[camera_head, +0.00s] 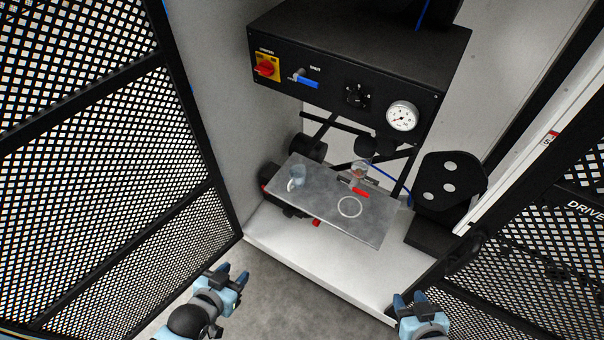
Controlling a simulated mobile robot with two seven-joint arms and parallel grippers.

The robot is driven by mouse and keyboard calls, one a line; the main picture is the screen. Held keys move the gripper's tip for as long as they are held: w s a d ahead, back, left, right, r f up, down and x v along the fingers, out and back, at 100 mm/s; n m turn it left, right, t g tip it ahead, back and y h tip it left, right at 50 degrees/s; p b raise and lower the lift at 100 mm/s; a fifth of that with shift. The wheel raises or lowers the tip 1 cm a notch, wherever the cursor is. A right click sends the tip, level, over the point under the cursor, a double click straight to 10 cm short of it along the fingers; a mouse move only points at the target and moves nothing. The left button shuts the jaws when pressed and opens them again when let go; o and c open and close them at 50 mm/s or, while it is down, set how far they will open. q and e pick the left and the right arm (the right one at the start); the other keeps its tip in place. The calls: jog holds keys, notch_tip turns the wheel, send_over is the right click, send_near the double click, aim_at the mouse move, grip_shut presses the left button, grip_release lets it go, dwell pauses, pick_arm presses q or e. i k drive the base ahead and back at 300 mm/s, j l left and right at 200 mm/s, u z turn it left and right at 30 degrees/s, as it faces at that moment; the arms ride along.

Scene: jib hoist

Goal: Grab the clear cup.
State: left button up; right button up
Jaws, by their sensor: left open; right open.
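A small clear cup (358,170) stands at the back edge of the grey metal shelf (325,208), just behind a red lever. A bluish mug (297,175) with a pale handle stands at the shelf's left part. My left gripper (232,274) is open and empty, low in the view, in front of and below the shelf. My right gripper (409,298) is open and empty at the bottom right, also well short of the shelf. Neither gripper touches anything.
A black control box (340,75) with a red switch, blue handle and pressure gauge (402,116) overhangs the shelf. A red lever (361,192) and a pale ring (350,207) are on the shelf. Mesh doors (110,170) flank both sides. A black pedal-like unit (450,185) stands at right.

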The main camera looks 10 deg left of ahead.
aim_at(297, 172)
jog(key=i+j+u, duration=0.4)
jog(key=i+j, duration=0.3)
